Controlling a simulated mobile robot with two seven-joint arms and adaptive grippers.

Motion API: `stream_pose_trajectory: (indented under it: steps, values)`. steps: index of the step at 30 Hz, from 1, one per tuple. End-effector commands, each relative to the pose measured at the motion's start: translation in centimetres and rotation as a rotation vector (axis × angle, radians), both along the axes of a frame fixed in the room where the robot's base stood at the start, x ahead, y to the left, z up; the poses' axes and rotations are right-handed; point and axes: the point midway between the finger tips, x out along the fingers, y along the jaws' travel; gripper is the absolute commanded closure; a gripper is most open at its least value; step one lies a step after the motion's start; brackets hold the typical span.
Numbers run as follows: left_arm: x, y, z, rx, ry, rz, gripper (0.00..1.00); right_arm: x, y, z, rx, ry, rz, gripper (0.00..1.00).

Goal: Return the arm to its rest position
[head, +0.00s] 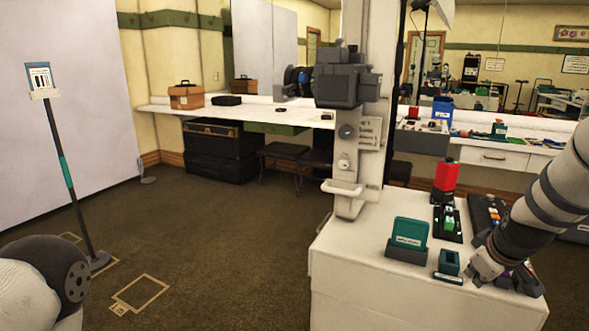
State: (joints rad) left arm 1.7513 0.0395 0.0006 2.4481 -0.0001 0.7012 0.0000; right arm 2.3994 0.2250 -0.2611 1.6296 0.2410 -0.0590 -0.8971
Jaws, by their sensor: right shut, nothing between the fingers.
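My right arm (530,215) comes in from the right edge and reaches down over the right side of the white table (350,262). My right gripper (525,281) is low at the table's right edge, shut with nothing in it. It is partly hidden by the arm's wrist. Part of my left arm (62,280) shows at the lower left, over the floor. Its gripper is outside the view.
On the table near the right wrist stand a small teal box (449,262), a larger teal labelled holder (408,234), a black device with green parts (448,222) and a red-topped object (445,178). A thin sign stand (66,170) rises at left. The middle floor is open.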

Motion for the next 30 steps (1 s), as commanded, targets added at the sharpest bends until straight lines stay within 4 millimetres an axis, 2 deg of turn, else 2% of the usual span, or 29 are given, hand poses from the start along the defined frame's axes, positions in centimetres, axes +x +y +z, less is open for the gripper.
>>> stream_pose_trajectory:
  steps: [1, 3, 5, 6, 8, 9, 13, 15, 18, 22, 30]
  values:
    - [-0.1, 0.0, 0.0, 0.000, 0.002, 0.000, 1.00, -2.1, 1.3, -3.3, 0.018, 0.050, -0.018, 1.00]
    - [-0.1, 0.0, 0.0, 0.000, 0.003, 0.000, 1.00, -5.7, 3.4, -7.7, 0.046, 0.111, -0.054, 1.00]
    - [-0.1, 0.0, 0.1, 0.000, 0.004, 0.000, 1.00, -9.2, 5.2, -11.2, 0.071, 0.166, -0.087, 1.00]
    - [-0.2, 0.0, 0.1, 0.001, 0.004, 0.001, 1.00, -11.7, 6.4, -13.3, 0.088, 0.202, -0.109, 1.00]
    - [-0.2, 0.0, 0.1, 0.001, 0.004, 0.001, 1.00, -15.9, 8.3, -16.0, 0.114, 0.258, -0.142, 1.00]
    - [-0.2, 0.0, 0.1, 0.001, 0.004, 0.001, 1.00, -18.8, 9.6, -17.6, 0.133, 0.296, -0.164, 1.00]
    - [-0.1, 0.0, 0.1, 0.000, 0.003, 0.001, 1.00, -28.8, 13.6, -20.8, 0.198, 0.422, -0.245, 1.00]
    - [-0.1, 0.0, 0.1, 0.001, 0.003, 0.001, 1.00, -33.6, 15.4, -21.3, 0.232, 0.484, -0.288, 1.00]
    - [-0.1, 0.0, 0.1, 0.001, 0.003, 0.001, 1.00, -38.8, 17.4, -21.1, 0.271, 0.552, -0.342, 1.00]
    - [-0.1, 0.0, 0.1, 0.000, 0.003, 0.001, 1.00, -42.0, 18.6, -20.6, 0.298, 0.596, -0.381, 1.00]
    - [-0.1, 0.0, 0.1, 0.000, 0.003, 0.001, 1.00, -42.4, 18.8, -20.5, 0.302, 0.599, -0.390, 1.00]
